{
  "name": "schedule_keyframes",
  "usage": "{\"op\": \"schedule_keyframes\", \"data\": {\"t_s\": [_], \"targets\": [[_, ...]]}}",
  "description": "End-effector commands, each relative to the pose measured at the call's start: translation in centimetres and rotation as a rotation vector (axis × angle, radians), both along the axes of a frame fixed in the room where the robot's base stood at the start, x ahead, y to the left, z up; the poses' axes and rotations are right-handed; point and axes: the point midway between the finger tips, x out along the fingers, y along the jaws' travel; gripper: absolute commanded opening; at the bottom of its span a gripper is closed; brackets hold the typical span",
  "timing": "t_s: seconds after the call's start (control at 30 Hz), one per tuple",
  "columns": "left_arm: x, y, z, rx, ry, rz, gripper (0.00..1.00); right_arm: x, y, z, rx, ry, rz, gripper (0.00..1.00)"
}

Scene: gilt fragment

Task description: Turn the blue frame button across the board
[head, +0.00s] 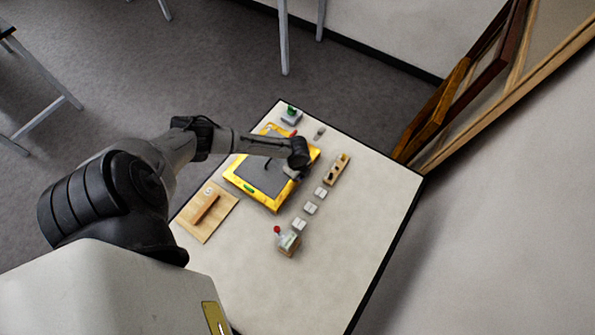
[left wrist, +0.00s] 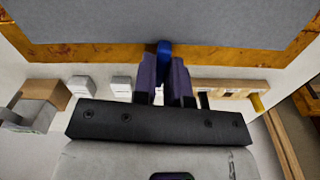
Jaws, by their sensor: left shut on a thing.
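The yellow frame (head: 234,182) lies on the table around a dark grey board (head: 262,177). In the left wrist view the grey board (left wrist: 160,22) and the frame's edge (left wrist: 100,52) fill the top. The blue frame button (left wrist: 164,48) stands at that edge, between the tips of my left gripper (left wrist: 164,68). The gripper is shut on it. In the head view my left gripper (head: 294,172) is over the frame's right side and the blue button is hidden. A green button (head: 249,188) shows on the near side and a red one (head: 293,134) at the far side.
Right of the frame are a wooden rack (head: 337,170), several pale blocks (head: 310,208) and a box with a red knob (head: 288,243). A wooden board with a brown bar (head: 207,208) lies left. A green-topped block (head: 291,116) stands behind. The table's right is clear.

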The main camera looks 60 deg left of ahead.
Motion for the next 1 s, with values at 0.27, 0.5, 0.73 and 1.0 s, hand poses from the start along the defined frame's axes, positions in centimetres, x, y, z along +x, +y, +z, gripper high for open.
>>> {"op": "schedule_keyframes", "data": {"t_s": [0.27, 0.5, 0.73, 1.0], "targets": [[-0.02, 0.0, 0.12, 0.001, 0.001, 0.12, 0.0, 0.0, -0.11, 0.92, -0.004, 0.0, 0.002, 0.43], [-0.02, 0.06, 0.06, 0.001, 0.002, 0.162, 0.0, -0.02, -0.33, 1.1, -0.011, 0.0, 0.007, 0.43], [-0.01, 0.06, 0.04, 0.001, 0.002, 0.17, 0.0, -0.03, -0.32, 1.1, -0.011, 0.0, 0.007, 0.43], [-0.01, 0.06, 0.04, 0.001, 0.001, 0.17, 0.18, -0.02, -0.18, 1.1, -0.007, 0.0, 0.004, 0.43]]}}
